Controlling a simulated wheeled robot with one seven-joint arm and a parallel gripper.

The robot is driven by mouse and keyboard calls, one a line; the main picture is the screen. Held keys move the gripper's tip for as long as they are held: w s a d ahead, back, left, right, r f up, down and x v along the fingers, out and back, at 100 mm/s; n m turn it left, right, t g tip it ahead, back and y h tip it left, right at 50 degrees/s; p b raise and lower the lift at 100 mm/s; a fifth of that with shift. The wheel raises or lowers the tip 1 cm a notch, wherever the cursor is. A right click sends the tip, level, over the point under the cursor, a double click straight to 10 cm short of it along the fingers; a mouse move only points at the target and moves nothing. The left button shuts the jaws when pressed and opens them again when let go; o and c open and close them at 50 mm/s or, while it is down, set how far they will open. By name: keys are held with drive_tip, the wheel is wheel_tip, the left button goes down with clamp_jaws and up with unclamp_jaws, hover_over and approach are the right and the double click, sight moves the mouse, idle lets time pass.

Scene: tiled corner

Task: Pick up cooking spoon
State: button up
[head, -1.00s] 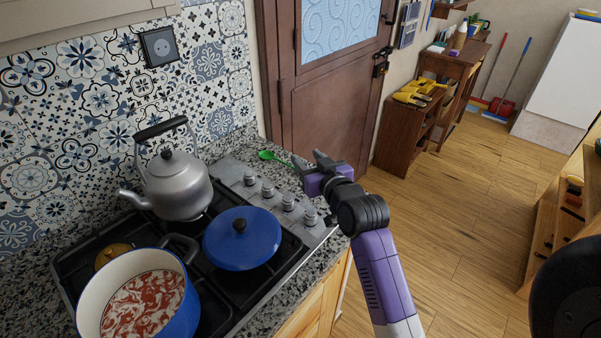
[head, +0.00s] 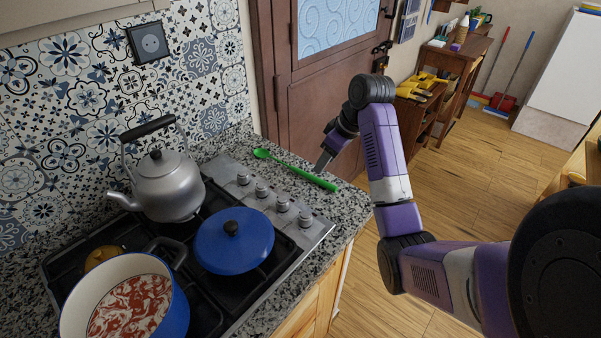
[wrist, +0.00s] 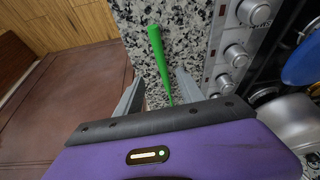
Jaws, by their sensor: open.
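The green cooking spoon (head: 297,170) lies on the granite counter between the row of stove knobs and the counter's edge by the door. Its bowl is at the far left end and its handle points right, toward the near edge. My gripper (head: 322,164) is just above the handle in the head view. In the wrist view, the spoon's handle (wrist: 160,62) runs between the two open fingers of my gripper (wrist: 159,92). The spoon's bowl is hidden there behind the gripper body. I cannot tell whether the fingers touch the counter.
The stove knobs (head: 262,190) stand close beside the spoon. A blue lid (head: 235,250), a grey kettle (head: 170,185) and a blue pot with red-white contents (head: 178,318) are on the stove. A brown door (head: 285,110) stands behind the counter.

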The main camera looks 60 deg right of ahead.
sight(316, 177)
drive_tip(key=shift+p+x, duration=0.6)
drive_tip(key=shift+x, duration=2.9)
drive_tip(key=shift+s+a, duration=0.1)
drive_tip(key=shift+a, duration=0.15)
clamp_jaws()
